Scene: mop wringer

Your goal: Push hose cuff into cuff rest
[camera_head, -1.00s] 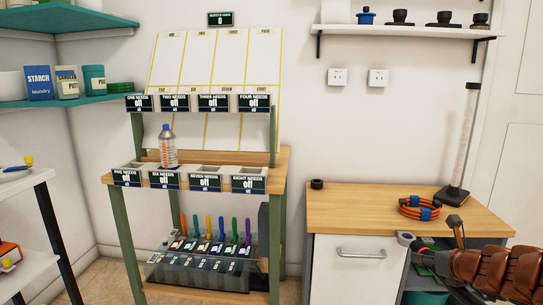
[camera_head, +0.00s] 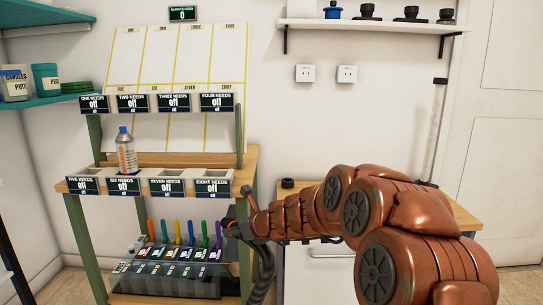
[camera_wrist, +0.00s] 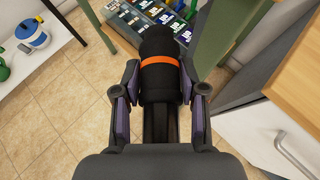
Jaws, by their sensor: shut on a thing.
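My gripper (camera_wrist: 160,92) is shut on the hose cuff (camera_wrist: 158,70), a black cylinder with an orange band, in the wrist view. The cuff lies between the two fingers and points away from the wrist. In the head view my gripper (camera_head: 236,222) is at the right front of the green-legged rack, small and dark. A dark ribbed hose (camera_head: 263,268) hangs below it. I cannot pick out the cuff rest for certain in either current view; my arm covers much of the cabinet front.
The rack (camera_head: 252,165) holds a bottle (camera_head: 126,152) and a low bin of colored-handled tools (camera_head: 170,275). A wooden-topped cabinet (camera_head: 465,216) stands to the right, with a black ring (camera_head: 288,183) on top. The tiled floor (camera_wrist: 60,110) is clear below the gripper.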

